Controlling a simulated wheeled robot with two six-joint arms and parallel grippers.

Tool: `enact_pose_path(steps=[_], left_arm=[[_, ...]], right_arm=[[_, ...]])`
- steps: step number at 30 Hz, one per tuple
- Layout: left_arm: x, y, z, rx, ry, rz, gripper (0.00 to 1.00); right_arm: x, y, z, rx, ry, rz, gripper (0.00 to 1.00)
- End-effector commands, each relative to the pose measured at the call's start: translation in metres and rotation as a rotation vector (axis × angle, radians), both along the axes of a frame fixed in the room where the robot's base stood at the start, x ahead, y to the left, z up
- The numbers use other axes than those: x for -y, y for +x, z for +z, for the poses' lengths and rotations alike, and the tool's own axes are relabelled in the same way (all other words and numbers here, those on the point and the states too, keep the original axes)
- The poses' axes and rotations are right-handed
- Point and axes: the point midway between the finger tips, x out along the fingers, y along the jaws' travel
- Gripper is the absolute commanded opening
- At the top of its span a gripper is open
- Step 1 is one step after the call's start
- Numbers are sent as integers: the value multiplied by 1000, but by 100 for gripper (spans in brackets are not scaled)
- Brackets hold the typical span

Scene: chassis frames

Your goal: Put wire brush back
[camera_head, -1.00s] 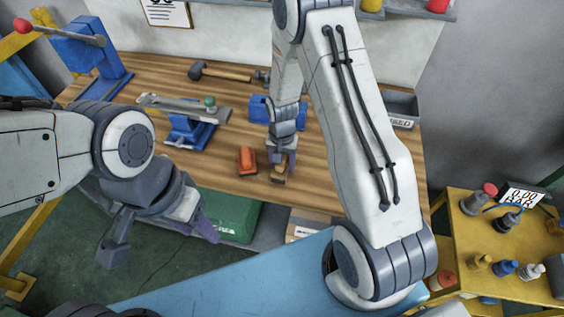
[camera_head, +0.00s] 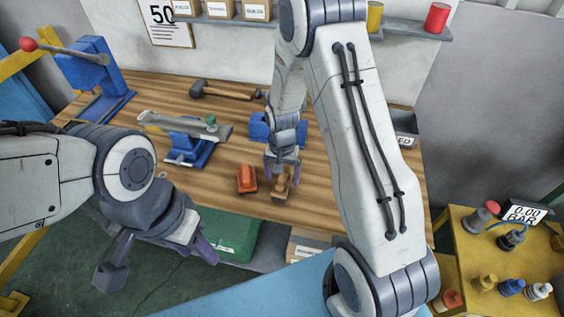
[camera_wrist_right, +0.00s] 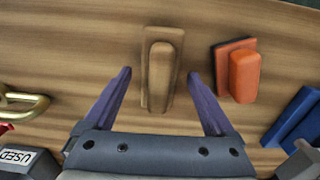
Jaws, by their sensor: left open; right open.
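A tan wooden block with a raised grip, which looks like the wire brush (camera_head: 281,187), lies on the workbench near its front edge. Its bristles are not visible. My right gripper (camera_head: 282,174) is open over it, pointing down. In the right wrist view the brush (camera_wrist_right: 160,72) lies between the tips of the two purple fingers (camera_wrist_right: 160,78), with a gap on each side. My left gripper (camera_head: 205,248) is off the bench's front edge at lower left, empty, with only part of its fingers showing.
An orange block tool (camera_head: 247,180) lies just left of the brush. A blue vise-like stand (camera_head: 188,150) and a mallet (camera_head: 225,91) are further left and back.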

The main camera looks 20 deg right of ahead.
Motion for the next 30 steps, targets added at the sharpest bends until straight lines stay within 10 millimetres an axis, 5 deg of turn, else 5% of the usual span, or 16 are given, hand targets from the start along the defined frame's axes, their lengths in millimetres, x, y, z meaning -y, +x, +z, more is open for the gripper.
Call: enact_pose_path(steps=[9,15,19,25,30], left_arm=[[0,0,-12,0,0,-1,50],[0,0,-14,0,0,0,50],[0,0,-14,0,0,0,50],[0,0,-14,0,0,0,50],[0,0,-14,0,0,0,50]], right_arm=[[0,1,67,6,0,0,89],[-1,0,88,1,0,5,89],[-27,-15,109,9,5,117,89],[-107,-99,163,32,32,588,89],[-137,-184,187,46,60,981,89]])
